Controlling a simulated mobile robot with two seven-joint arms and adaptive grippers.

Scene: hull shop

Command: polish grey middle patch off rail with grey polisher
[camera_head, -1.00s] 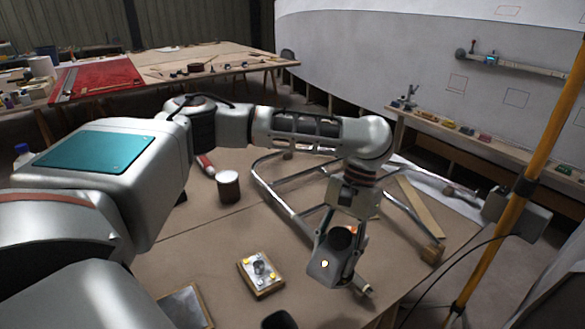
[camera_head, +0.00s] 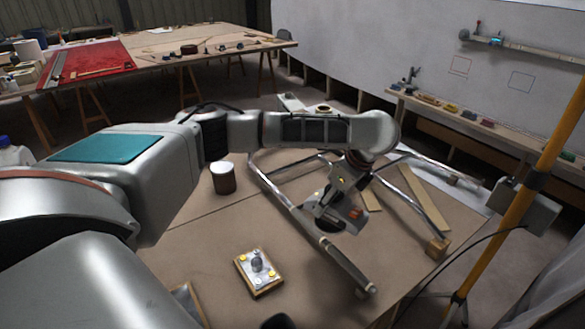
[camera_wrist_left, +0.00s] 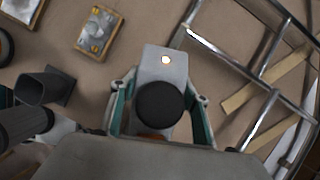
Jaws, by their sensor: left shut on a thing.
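My left gripper (camera_head: 338,216) is shut on the grey polisher (camera_wrist_left: 166,66), with its fingers on either side. The polisher is a pale grey block with a round black knob (camera_wrist_left: 160,104) and a small lit spot on top. The polisher is at the shiny metal rail (camera_head: 292,205), part of a tubular frame lying on the brown table. In the left wrist view the rail (camera_wrist_left: 225,54) runs at upper right, beyond the polisher. I cannot tell whether polisher and rail touch. The grey middle patch is not clearly visible. My right gripper is not seen.
A wooden-edged plate with a knob and yellow spots (camera_head: 259,272) lies left of the rail. A dark can (camera_head: 223,178) stands behind it. Wooden strips (camera_head: 425,200) and a block (camera_head: 437,247) lie right. A yellow pole (camera_head: 530,170) stands by the table's right edge.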

